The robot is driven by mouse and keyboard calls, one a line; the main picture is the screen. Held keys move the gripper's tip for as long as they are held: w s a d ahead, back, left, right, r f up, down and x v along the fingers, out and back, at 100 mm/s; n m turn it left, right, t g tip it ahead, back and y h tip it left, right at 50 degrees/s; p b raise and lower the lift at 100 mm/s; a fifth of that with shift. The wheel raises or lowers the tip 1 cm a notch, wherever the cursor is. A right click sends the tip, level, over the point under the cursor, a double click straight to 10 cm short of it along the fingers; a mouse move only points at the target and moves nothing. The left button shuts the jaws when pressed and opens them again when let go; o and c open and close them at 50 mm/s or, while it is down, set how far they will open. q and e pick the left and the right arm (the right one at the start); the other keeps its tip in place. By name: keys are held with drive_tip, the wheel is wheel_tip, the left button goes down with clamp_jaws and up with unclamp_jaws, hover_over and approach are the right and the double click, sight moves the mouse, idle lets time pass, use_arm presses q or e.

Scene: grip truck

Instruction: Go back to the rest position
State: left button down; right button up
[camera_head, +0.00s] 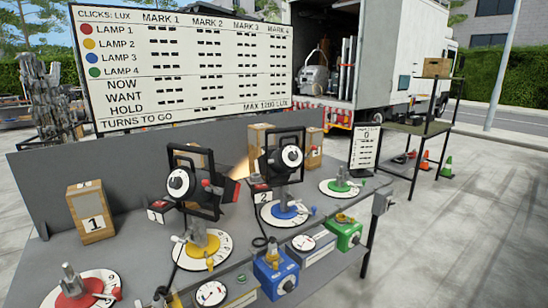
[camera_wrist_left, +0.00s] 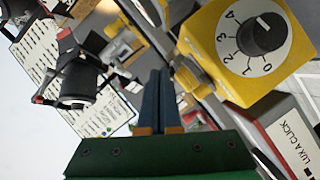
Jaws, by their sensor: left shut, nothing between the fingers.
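My left gripper (camera_wrist_left: 160,100) shows in the left wrist view with its two dark blue fingers together and nothing between them. A yellow dial box (camera_wrist_left: 218,50) with a black knob is close to the right of the fingertips; I cannot tell from this angle whether they touch it. A black lamp (camera_wrist_left: 78,85) is at the left of that view. In the head view neither gripper can be made out. The grey workbench (camera_head: 135,262) there carries lamps, coloured round bases and numbered boxes. My right gripper is not in view.
Two black lamps (camera_head: 181,183) (camera_head: 291,156) stand on the bench. A blue dial box (camera_head: 268,268) and a green one (camera_head: 348,228) are at its front edge. A scoreboard (camera_head: 190,55) stands behind. Open pavement (camera_head: 450,235) lies to the right, with a shelf stand (camera_head: 415,127) beyond.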

use_arm(q)
drive_tip(key=s+d+f+m+g+h, duration=0.2)
drive_tip(key=s+d+f+m+g, duration=0.25)
drive_tip(key=s+f, duration=0.5)
drive_tip(key=s+d+f+m+g+h, duration=0.3)
drive_tip(key=s+f+m, duration=0.3)
drive_tip(key=s+f, duration=0.35)
drive_tip(key=s+f+m+g, duration=0.3)
drive_tip(key=s, duration=0.8)
drive_tip(key=s+d+f+m+g, duration=0.1)
drive_tip(key=s+f+m+g, duration=0.2)
drive_tip(key=s, duration=0.9)
drive_tip(key=shift+s+d+f+m, duration=0.15)
drive_tip(key=shift+d+f+m, duration=0.15)
drive_tip(key=shift+f+m, duration=0.35)
